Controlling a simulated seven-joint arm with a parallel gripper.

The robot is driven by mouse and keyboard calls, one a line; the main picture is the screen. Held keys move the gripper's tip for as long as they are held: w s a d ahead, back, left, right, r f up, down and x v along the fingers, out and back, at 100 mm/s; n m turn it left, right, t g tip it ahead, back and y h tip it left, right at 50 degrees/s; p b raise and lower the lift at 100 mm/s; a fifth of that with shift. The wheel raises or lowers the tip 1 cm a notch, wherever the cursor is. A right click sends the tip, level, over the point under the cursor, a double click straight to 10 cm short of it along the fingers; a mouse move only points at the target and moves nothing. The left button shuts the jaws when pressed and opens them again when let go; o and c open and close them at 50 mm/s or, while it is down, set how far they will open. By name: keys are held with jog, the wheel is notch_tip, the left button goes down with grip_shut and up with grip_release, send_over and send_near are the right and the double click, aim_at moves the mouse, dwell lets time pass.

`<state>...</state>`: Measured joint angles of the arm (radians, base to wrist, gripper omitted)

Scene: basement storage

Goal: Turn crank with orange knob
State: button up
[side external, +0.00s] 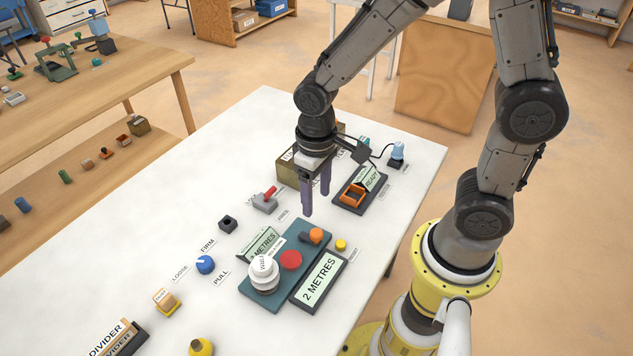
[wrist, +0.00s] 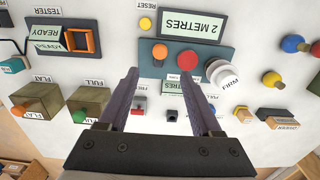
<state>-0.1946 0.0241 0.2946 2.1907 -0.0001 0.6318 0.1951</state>
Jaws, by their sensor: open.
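The orange knob (side external: 316,236) sits at the far right end of a teal base (side external: 275,302), on a short crank arm that is hard to make out. In the wrist view the orange knob (wrist: 160,52) is at the top centre, beyond my fingertips. A red round part (side external: 290,260) and a white stacked cap (side external: 264,272) stand on the same base. My gripper (side external: 316,202) is open and empty, its purple fingers pointing down above the table, behind the orange knob and apart from it. It also shows in the wrist view (wrist: 158,72).
A dark "2 METRES" display (side external: 320,282) and a yellow button (side external: 341,245) sit close to the base. A tester with an orange frame (side external: 353,195), a red-handled lever (side external: 266,199), a black block (side external: 228,223) and a blue knob (side external: 205,264) surround it on the white table (side external: 160,230).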

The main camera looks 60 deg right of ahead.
jog(key=shift+r, duration=1.6)
jog(key=s+d+r+t, duration=0.2)
jog(key=s+r, duration=0.3)
jog(key=r, duration=0.1)
jog(key=s+d+r+t, duration=0.3)
jog(key=s+r, duration=0.3)
jog(key=shift+s+d+r+t, duration=0.25)
jog(key=shift+r+t, duration=0.05)
dwell(0.7)
